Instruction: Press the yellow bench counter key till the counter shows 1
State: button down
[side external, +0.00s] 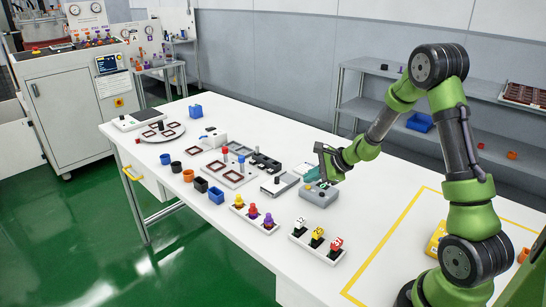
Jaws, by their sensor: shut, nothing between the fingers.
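A grey box (318,195), which looks like the bench counter, sits on the white bench right of the middle. My gripper (325,178) is shut and empty, its tip over the back of this box. Whether it touches the box is not clear. No yellow key can be made out on the box; my gripper hides part of its top. No digits of a counter can be read.
A tray with white, yellow and red knobs (317,243) stands in front of the box. A tray with yellow, red and purple knobs (253,218) is left of it. Several small cups (200,184) line the front edge. A yellow object (434,240) stands near my base.

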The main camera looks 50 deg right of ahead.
jog(key=shift+f, duration=0.35)
jog(key=shift+f, duration=0.35)
dwell(0.5)
dwell(0.3)
jog(key=shift+r, duration=0.8)
notch_tip(320, 180, up, 5)
dwell(0.4)
dwell(0.5)
